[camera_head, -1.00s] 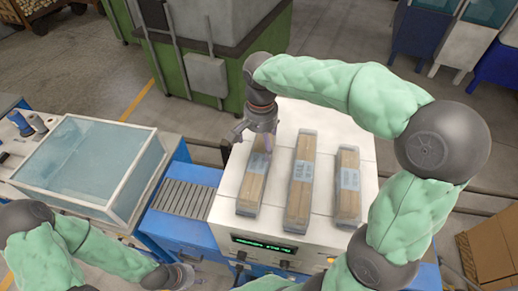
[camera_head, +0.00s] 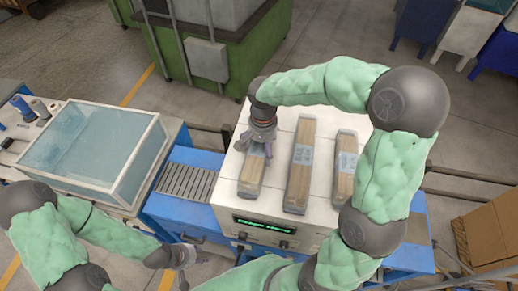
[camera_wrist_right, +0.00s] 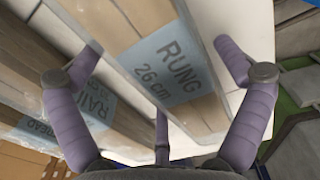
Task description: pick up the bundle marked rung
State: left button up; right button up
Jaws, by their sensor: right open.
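The bundle marked RUNG (camera_wrist_right: 172,68) is a wrapped stack of wood strips with a blue label reading "RUNG 26 cm". It lies on the white top as the leftmost of three bundles in the head view (camera_head: 250,182). My right gripper (camera_head: 260,143) is over this bundle, partly hiding it. In the right wrist view its purple fingers (camera_wrist_right: 160,72) are spread open, with the RUNG label showing between them. Contact cannot be told. My left gripper (camera_head: 185,262) is low at the front left, away from the bundles; its jaws are too small to judge.
The middle bundle (camera_head: 300,165) lies close by; its label in the wrist view starts "RAI". A third bundle (camera_head: 344,165), labelled TREAD, lies further right. A glass-topped case (camera_head: 90,150) and a roller strip (camera_head: 187,182) stand left. A green-lit display (camera_head: 263,226) is in front.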

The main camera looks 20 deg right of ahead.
jog(key=shift+s+f, duration=0.1)
jog(key=shift+s, duration=0.05)
jog(key=c, duration=1.3)
jog(key=shift+c, duration=1.3)
